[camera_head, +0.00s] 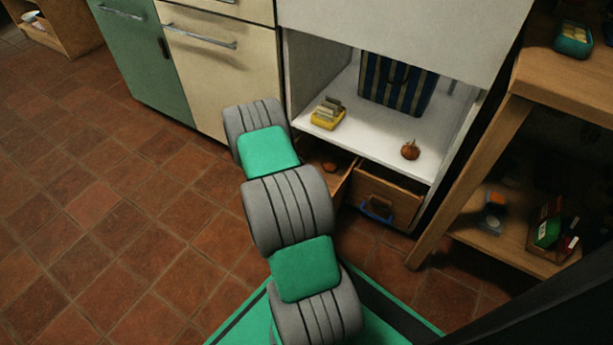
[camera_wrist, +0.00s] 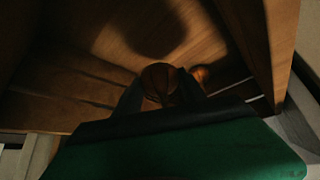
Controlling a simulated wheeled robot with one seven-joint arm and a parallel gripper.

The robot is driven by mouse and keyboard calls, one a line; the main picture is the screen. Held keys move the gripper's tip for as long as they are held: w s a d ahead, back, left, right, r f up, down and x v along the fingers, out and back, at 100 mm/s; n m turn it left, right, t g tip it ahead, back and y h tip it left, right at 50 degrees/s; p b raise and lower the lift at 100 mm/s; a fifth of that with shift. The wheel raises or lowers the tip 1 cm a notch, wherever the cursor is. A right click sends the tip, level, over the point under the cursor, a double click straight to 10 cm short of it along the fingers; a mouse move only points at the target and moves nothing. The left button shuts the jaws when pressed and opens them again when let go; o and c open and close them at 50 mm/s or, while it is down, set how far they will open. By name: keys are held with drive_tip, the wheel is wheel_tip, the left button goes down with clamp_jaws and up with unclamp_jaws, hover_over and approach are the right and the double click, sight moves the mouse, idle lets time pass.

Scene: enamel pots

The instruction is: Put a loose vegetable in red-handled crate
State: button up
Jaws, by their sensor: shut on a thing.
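In the wrist view my gripper (camera_wrist: 161,98) is shut on a round brown vegetable, probably an onion (camera_wrist: 159,77). It is held low inside a wooden crate (camera_wrist: 285,45), over the crate's floor. Another small orange-brown round thing (camera_wrist: 201,73) is just to the right of it. In the head view my arm hides my gripper and most of the left wooden crate (camera_head: 346,183). A reddish vegetable (camera_head: 330,167) shows inside that crate. No red handle is visible. A loose onion (camera_head: 410,150) sits on the white shelf (camera_head: 375,137) above.
A second wooden crate (camera_head: 372,191) with a blue handle (camera_head: 377,210) stands right of the left one. A yellow tray (camera_head: 328,115) and a blue striped bag (camera_head: 396,86) are on the shelf. A wooden rack (camera_head: 460,170) stands at the right. The tiled floor at left is clear.

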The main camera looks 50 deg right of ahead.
drive_tip(key=shift+f, duration=1.55)
drive_tip(key=shift+f, duration=0.2)
drive_tip(key=o, duration=1.5)
